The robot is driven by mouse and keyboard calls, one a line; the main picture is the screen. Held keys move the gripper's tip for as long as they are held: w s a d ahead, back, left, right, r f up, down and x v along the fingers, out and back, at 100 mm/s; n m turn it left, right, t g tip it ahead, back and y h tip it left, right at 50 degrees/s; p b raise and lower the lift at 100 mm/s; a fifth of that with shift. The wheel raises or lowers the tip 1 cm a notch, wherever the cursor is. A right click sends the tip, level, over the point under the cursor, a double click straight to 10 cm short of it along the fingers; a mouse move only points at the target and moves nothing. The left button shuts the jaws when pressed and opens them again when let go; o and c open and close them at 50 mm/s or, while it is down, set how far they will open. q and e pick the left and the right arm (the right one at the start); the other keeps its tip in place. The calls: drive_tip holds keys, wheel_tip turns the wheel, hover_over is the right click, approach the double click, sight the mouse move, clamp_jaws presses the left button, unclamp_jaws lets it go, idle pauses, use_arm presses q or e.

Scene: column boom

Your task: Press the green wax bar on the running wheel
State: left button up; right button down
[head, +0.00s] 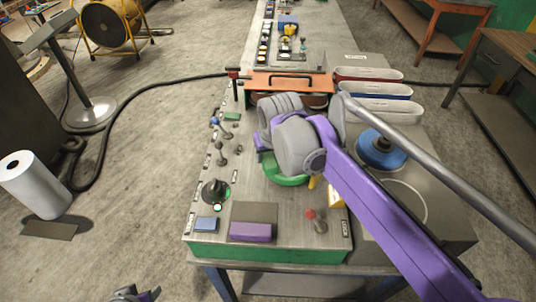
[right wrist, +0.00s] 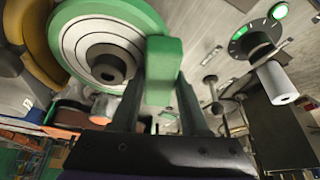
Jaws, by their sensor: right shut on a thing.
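My right gripper (right wrist: 160,92) is shut on the green wax bar (right wrist: 164,62), which stands upright between the fingers in the right wrist view. The green-rimmed wheel (right wrist: 84,40) with pale rings and a dark hub is just left of the bar. The bar overlaps its edge in that picture; I cannot tell whether they touch. In the head view the wheel's green rim (head: 286,181) shows partly below my grey wrist, which hides most of the gripper. Part of what looks like my left gripper (head: 135,294) shows at the bottom edge, its jaws unclear.
A dial (head: 216,191) with a lit green lamp stands left of the wheel. A blue bar (head: 206,224), a purple bar (head: 250,232) and a red knob (head: 311,214) are at the front. A blue wheel (head: 382,152) and trays (head: 380,90) are right and behind. An orange guard (head: 288,82) stands behind.

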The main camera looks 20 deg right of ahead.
use_arm(q)
drive_tip(key=shift+r, duration=0.1)
use_arm(e)
drive_tip(key=shift+r, duration=0.1)
drive_tip(key=shift+r+p, duration=1.4)
drive_tip(key=shift+r, duration=1.25)
drive_tip(key=shift+r+p, duration=0.5)
drive_tip(key=shift+r, duration=0.85)
use_arm(q)
drive_tip(key=w+r, duration=0.3)
drive_tip(key=r, duration=0.2)
drive_tip(key=shift+r+t, duration=0.25)
drive_tip(key=shift+t, duration=0.15)
use_arm(e)
drive_tip(key=shift+f, duration=0.1)
